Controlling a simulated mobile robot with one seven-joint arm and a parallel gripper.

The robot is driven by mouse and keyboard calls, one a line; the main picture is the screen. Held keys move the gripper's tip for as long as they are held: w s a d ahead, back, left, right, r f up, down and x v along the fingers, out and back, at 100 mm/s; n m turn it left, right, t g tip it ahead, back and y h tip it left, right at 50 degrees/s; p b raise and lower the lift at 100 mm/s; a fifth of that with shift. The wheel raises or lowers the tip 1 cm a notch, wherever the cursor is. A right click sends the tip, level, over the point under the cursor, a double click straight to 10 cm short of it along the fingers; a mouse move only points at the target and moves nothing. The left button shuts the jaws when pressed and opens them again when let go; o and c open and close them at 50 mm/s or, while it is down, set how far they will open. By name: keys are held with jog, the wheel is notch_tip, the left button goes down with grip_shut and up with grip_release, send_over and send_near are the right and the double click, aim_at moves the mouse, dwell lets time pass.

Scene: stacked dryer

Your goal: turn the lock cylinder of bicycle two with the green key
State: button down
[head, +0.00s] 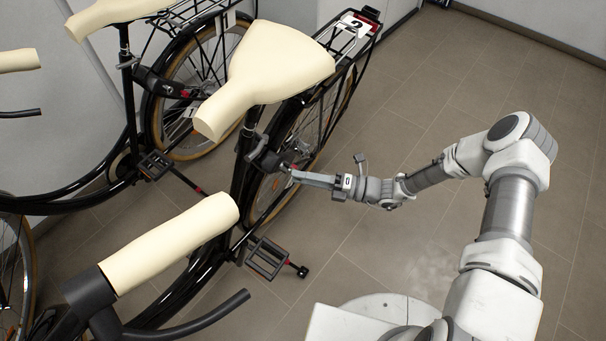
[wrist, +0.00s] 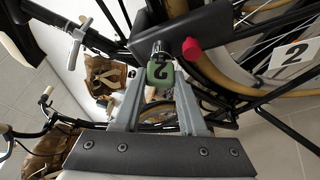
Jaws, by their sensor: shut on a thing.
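Bicycle two (head: 300,45) is the nearer black bicycle with a cream saddle. A white plate with a 2 (wrist: 292,60) shows by its wheel in the wrist view. Its black frame lock (wrist: 205,32) has a silver lock cylinder (wrist: 158,50). The green key (wrist: 160,74), marked with a 2, stands directly in front of the cylinder. Its metal end appears to meet the cylinder; I cannot tell how deep. My gripper (wrist: 157,92) is shut on the green key. In the head view my gripper (head: 300,177) reaches the lock beside the rear wheel, and the key is hidden.
A red lever knob (wrist: 193,48) sits close to the right of the key. Bicycle one (head: 105,15) stands behind to the left. A pedal (head: 266,258) sticks out below my gripper. The floor (head: 430,105) to the right is clear.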

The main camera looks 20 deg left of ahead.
jog(key=shift+r, duration=0.1)
dwell(0.3)
jog(key=shift+n+t+h+p, duration=0.4)
jog(key=shift+n+p, duration=0.7)
jog(key=shift+p, duration=0.05)
jog(key=shift+n, duration=0.3)
jog(key=shift+p, duration=0.45)
jog(key=shift+r+n+t, duration=0.1)
jog(key=shift+n+t, duration=0.2)
jog(key=shift+n, duration=0.1)
jog(key=shift+n+t+h+p, duration=0.45)
jog(key=shift+n+p, duration=0.25)
jog(key=shift+p, duration=0.35)
jog(key=shift+s+n+p, duration=0.1)
jog(key=shift+n+p, duration=0.2)
jog(key=shift+p, duration=0.15)
